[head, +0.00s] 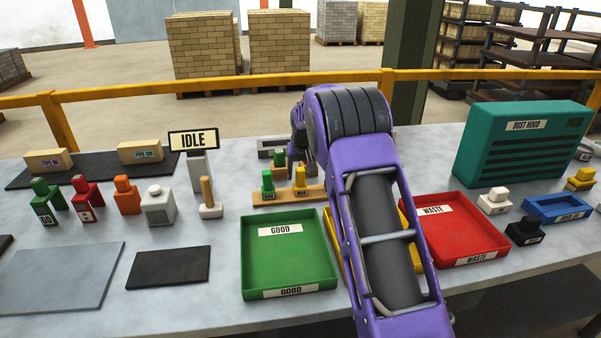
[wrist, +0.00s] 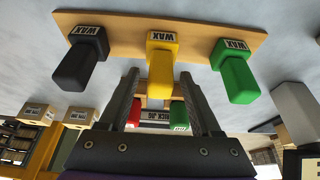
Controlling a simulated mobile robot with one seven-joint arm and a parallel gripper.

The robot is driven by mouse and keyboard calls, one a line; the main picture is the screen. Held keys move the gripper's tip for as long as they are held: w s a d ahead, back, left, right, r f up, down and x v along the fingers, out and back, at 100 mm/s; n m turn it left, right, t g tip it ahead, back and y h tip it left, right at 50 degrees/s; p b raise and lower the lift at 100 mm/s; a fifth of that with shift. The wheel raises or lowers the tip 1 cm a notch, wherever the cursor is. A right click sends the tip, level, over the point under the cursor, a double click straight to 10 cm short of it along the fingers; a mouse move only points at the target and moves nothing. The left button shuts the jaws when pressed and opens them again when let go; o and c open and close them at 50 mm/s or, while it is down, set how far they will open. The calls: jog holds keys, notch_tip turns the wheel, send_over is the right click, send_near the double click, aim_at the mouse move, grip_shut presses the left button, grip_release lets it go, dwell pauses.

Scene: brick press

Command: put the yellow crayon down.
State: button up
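The yellow crayon (head: 300,180) stands upright on a wooden rack (head: 285,195), its WAX label facing out; it also shows in the middle of the wrist view (wrist: 161,58). My gripper (wrist: 160,75) is open, with one finger on each side of the yellow crayon and a visible gap to each. In the head view my gripper is partly hidden by my arm, just above and behind the rack. A green crayon (head: 268,184) stands on the rack beside the yellow one. A black crayon (wrist: 82,58) on the other side shows only in the wrist view.
A green GOOD tray (head: 288,294), a yellow tray (head: 333,250) mostly behind my arm, and a red WASTE tray (head: 480,258) are in front. A wooden-handled tool (head: 208,195) stands left of the rack.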

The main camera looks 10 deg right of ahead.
jog(key=shift+r, duration=0.45)
jog(key=v, duration=1.1)
jog(key=shift+s+r, duration=0.15)
jog(key=shift+r, duration=0.05)
